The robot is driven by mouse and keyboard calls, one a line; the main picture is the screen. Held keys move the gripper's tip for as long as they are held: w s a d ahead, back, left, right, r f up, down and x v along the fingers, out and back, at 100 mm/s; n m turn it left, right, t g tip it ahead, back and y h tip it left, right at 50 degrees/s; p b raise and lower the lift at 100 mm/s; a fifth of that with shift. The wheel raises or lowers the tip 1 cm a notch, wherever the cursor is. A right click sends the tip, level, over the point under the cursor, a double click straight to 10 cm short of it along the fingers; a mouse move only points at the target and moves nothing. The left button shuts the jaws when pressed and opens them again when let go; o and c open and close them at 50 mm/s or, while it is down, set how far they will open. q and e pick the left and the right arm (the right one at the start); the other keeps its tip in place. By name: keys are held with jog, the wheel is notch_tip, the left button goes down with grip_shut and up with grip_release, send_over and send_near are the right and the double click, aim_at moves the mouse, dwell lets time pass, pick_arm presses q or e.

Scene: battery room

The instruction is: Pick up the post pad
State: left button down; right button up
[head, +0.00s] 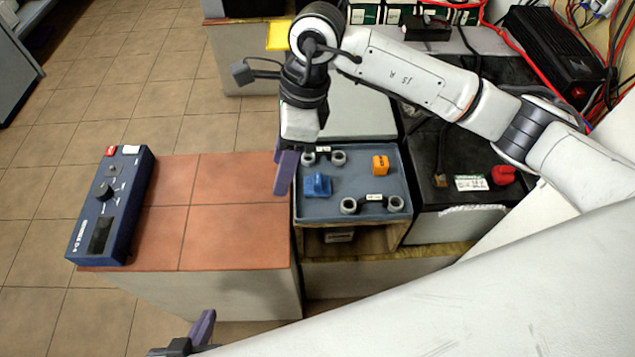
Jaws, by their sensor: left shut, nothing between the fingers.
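I cannot tell for certain which piece is the post pad. A blue-grey tray (347,209) holds a small blue piece (317,185), an orange block (380,165) and two dark links with grey ring ends, one at the back (324,157) and one at the front (372,204).
A blue meter box (110,205) lies on the left of the red-tiled counter (222,215); the counter's middle is clear. A black battery top (440,140) with a red piece (503,175) is right of the tray. A black box (555,50) and red cables stand behind.

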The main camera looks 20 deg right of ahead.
jog(key=w+d+h, duration=0.2)
jog(key=d+h, duration=0.1)
jog(key=d, duration=0.4)
send_over(317, 178)
jog(key=f, duration=0.4)
jog(key=shift+s+d+f, duration=0.1)
jog(key=shift+s, duration=0.1)
jog(key=shift+w+f+p, duration=0.15)
jog(key=shift+f+p, duration=0.15)
jog(key=shift+f, duration=2.4)
jog(key=c, duration=1.1)
jog(key=shift+r, duration=0.1)
notch_tip(317, 178, up, 10)
jog(key=shift+f, duration=0.1)
